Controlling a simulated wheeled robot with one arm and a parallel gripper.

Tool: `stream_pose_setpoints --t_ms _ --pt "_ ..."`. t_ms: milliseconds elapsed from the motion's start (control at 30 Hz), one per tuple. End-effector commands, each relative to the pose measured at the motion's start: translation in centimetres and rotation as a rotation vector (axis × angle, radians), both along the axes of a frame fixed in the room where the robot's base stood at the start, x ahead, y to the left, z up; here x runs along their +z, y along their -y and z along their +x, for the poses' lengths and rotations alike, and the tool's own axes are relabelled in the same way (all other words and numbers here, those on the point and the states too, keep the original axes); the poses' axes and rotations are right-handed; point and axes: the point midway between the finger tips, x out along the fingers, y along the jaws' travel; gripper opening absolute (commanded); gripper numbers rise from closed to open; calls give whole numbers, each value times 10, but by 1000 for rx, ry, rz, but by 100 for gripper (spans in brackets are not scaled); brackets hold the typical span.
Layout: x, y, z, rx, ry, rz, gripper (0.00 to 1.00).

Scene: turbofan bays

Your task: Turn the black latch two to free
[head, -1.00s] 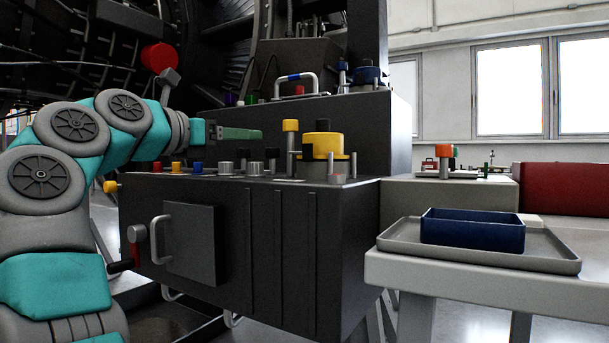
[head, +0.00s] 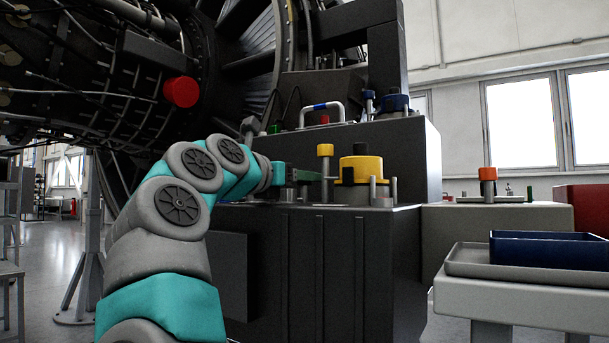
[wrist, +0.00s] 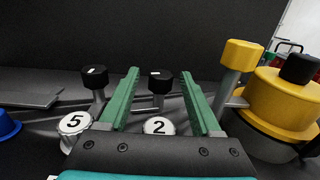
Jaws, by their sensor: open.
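The black latch two (wrist: 160,82) is a black-capped post rising behind a white disc marked 2 (wrist: 158,126). In the wrist view the cap stands between the two green fingers of my gripper (wrist: 161,75), with dark gaps on both sides. The fingers are open, and the cap shows near their tips. My gripper covers the disc's lower part. In the head view my gripper (head: 307,176) is low over the dark cabinet's top, left of a yellow-capped post (head: 325,150); the latch cannot be made out there.
A second black-capped post (wrist: 95,77) and a disc marked 5 (wrist: 74,123) stand left of my fingers. A large yellow cylinder with a black knob (wrist: 285,98) stands close on the right. A dark wall rises behind. A blue bin (head: 550,247) sits on a tray at right.

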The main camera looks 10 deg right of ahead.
Motion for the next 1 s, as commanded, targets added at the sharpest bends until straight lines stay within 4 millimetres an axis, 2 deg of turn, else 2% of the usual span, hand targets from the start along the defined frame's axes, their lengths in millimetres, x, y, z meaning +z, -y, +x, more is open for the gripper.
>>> stream_pose_setpoints --t_ms 133,400,900,1000 --pt "1 11 9 -2 -1 1 65" --pt "0 12 11 -1 1 2 64" --pt "0 12 11 0 0 1 8" --pt "0 12 11 0 0 1 0"
